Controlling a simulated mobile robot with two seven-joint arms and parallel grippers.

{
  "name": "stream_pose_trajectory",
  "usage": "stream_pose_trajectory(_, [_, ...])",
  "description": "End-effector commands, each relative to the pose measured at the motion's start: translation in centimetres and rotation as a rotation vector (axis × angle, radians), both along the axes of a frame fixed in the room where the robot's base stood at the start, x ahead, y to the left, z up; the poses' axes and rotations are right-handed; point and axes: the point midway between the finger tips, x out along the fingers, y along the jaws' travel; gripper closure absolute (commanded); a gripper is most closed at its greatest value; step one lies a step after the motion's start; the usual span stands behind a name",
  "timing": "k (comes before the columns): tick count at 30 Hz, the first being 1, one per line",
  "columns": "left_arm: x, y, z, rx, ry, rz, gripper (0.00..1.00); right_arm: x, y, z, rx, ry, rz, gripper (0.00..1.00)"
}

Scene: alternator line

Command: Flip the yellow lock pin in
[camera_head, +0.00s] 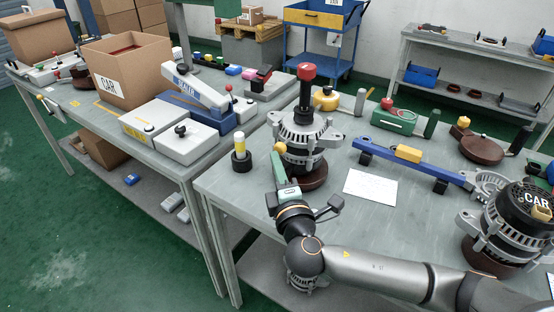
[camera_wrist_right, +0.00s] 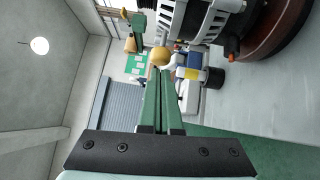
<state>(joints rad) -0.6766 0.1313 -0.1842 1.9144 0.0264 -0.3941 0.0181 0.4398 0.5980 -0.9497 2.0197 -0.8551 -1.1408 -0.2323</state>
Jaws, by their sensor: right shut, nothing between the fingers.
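The yellow lock pin shows as a round yellow knob (camera_head: 280,147) at the left side of the near alternator (camera_head: 302,135). This alternator stands upright on a dark red round base with a red-topped black post above it. My right gripper (camera_head: 279,160) is shut and empty, its green fingertips just below the knob. In the right wrist view the shut fingers (camera_wrist_right: 158,76) point at the yellow knob (camera_wrist_right: 160,56), which sits at their tips; I cannot tell whether they touch. The alternator (camera_wrist_right: 205,18) is beside them at the upper right. My left gripper is out of view.
A yellow-and-white cylinder in a black holder (camera_head: 240,158) stands left of the alternator. A white sheet (camera_head: 370,187) and a blue bar with a yellow block (camera_head: 408,153) lie to the right. Another alternator (camera_head: 510,225) stands at the right. The front left tabletop is clear.

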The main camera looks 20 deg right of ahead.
Motion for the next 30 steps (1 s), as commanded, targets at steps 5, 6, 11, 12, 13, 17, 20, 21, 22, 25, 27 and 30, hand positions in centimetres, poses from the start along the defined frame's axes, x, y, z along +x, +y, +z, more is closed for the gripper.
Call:
stream_pose_trajectory(5, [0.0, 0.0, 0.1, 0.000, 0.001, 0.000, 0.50, -0.3, 0.2, 0.0, 0.000, 0.001, 0.001, 1.00])
stream_pose_trajectory(6, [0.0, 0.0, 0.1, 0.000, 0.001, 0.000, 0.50, -0.4, 0.2, 0.0, 0.000, 0.001, 0.001, 1.00])
stream_pose_trajectory(11, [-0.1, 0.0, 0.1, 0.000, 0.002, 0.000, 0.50, -0.4, 0.2, 0.0, 0.000, 0.001, 0.001, 1.00])
stream_pose_trajectory(12, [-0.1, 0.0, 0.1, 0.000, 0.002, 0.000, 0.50, -0.4, 0.2, 0.0, 0.000, 0.001, 0.001, 1.00])
stream_pose_trajectory(13, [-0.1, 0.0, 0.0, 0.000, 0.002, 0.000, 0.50, -0.4, 0.2, 0.0, 0.000, 0.001, 0.000, 1.00])
stream_pose_trajectory(17, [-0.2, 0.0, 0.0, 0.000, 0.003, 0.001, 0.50, -0.4, 0.2, 0.0, 0.000, 0.000, 0.000, 1.00])
stream_pose_trajectory(20, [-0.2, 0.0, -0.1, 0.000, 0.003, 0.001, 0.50, -0.2, -0.1, 0.0, 0.000, 0.001, -0.002, 1.00])
stream_pose_trajectory(21, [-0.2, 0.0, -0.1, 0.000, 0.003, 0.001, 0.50, 0.0, -0.4, 0.0, 0.000, 0.001, -0.003, 1.00])
stream_pose_trajectory(22, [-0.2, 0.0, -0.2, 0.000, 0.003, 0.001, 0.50, 0.2, -0.6, -0.1, 0.000, 0.001, -0.003, 1.00])
stream_pose_trajectory(25, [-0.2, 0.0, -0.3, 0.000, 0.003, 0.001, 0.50, 0.8, -1.4, -0.1, 0.001, 0.001, -0.003, 1.00])
stream_pose_trajectory(27, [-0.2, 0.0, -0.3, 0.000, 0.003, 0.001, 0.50, 1.0, -1.7, 0.0, 0.002, 0.001, -0.003, 1.00])
stream_pose_trajectory(30, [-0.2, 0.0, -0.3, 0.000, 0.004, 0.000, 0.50, 1.0, -1.7, 0.1, 0.001, 0.000, -0.003, 1.00])
